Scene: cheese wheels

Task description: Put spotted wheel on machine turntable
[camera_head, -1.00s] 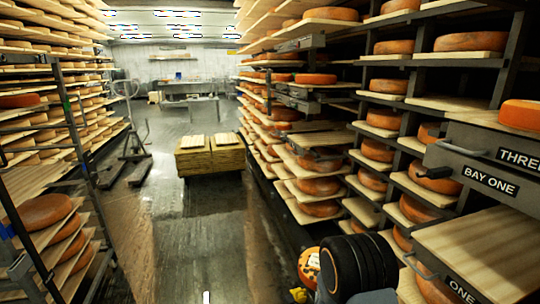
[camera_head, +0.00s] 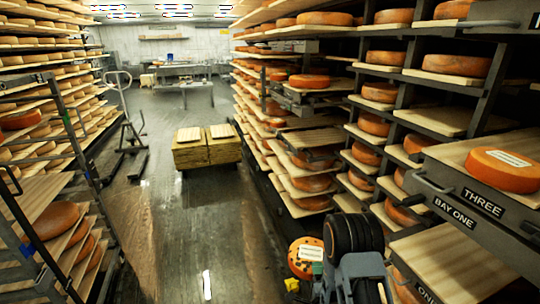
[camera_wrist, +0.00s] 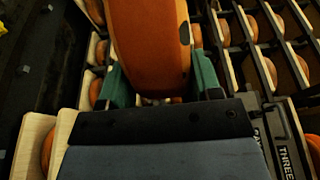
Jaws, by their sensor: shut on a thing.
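The spotted wheel (camera_head: 305,258) is orange with dark spots and a pale label, at the lower middle of the head view, beside my dark arm. My gripper (camera_wrist: 153,92) is shut on this wheel, its green fingers on either side of it in the wrist view. There the wheel (camera_wrist: 150,45) shows its orange side with a dark spot and stands out from the fingers. It is held in the air over the aisle, in front of the right-hand shelves. I cannot make out the machine turntable in these frames.
Shelves of cheese wheels line both sides. At right, a pull-out board labelled THREE (camera_head: 450,160) holds a labelled orange wheel (camera_head: 502,170); an empty board (camera_head: 450,262) is below. A pallet stack (camera_head: 206,150) stands in the aisle. A steel table (camera_head: 185,82) is at the back.

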